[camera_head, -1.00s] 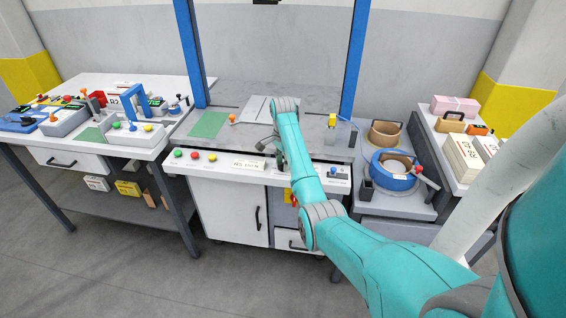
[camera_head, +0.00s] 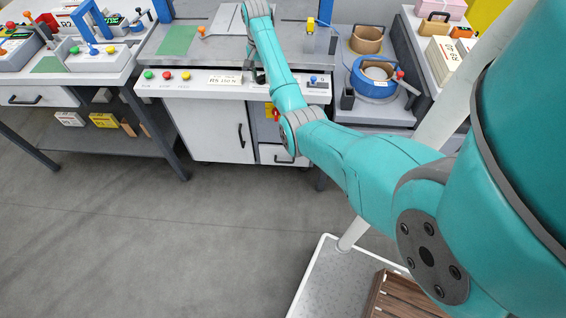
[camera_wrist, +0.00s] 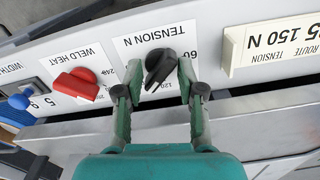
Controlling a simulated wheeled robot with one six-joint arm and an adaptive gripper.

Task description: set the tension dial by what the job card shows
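The tension dial (camera_wrist: 160,66) is a black knob on a white plate marked TENSION N in the wrist view. Its bar lies slanted from upper right to lower left; a 60 shows to its right and a 120 below it. Which end is the pointer I cannot tell. My gripper (camera_wrist: 153,80) is open, with its two fingers apart on either side of the knob; contact is not clear. The job card (camera_wrist: 278,45) is a cream plate to the right, with 150 N readable. In the head view the card (camera_head: 225,79) sits on the bench front, left of my gripper (camera_head: 257,76).
A red WELD HEAT knob (camera_wrist: 76,84) and a blue WIDTH knob (camera_wrist: 18,102) are left of the dial in the wrist view. Green, red and yellow buttons (camera_head: 167,76) line the bench's left front. A blue-banded roll (camera_head: 377,76) stands to the right.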

